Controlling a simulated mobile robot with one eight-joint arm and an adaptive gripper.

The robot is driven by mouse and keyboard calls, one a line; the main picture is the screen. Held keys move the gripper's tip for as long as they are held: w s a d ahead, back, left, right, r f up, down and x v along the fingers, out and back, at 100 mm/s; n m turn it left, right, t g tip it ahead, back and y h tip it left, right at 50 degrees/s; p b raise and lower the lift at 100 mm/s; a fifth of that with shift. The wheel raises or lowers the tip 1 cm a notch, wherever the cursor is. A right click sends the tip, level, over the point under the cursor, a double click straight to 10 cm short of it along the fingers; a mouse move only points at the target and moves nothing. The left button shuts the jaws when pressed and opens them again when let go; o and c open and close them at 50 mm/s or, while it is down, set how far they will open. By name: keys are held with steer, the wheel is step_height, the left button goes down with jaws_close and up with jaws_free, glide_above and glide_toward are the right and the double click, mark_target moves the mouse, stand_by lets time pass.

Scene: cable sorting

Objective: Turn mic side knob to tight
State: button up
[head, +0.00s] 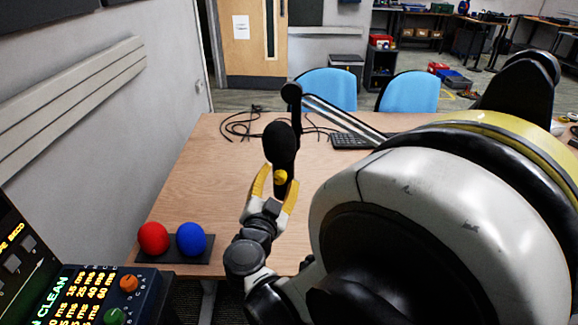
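A black microphone (280,143) hangs upright from a boom arm (343,118) above the wooden table. My gripper (276,184) points up at the microphone's lower end. Its two yellow fingers are spread apart, one to the left of the knob and one at lower right. I cannot tell whether a finger touches the microphone or the knob. The knob's tight or loose marking is not readable.
The table (200,185) is mostly clear on the left. A red ball (153,238) and a blue ball (190,239) sit on a dark base at its front left. Black cables (240,125) and a keyboard (350,141) lie at the back. Blue chairs (328,88) stand behind.

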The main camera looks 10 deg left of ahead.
steer(key=shift+s, duration=0.1)
steer(key=s, duration=1.1)
steer(key=shift+s+r, duration=0.15)
steer(key=shift+s, duration=0.25)
steer(key=shift+d, duration=0.1)
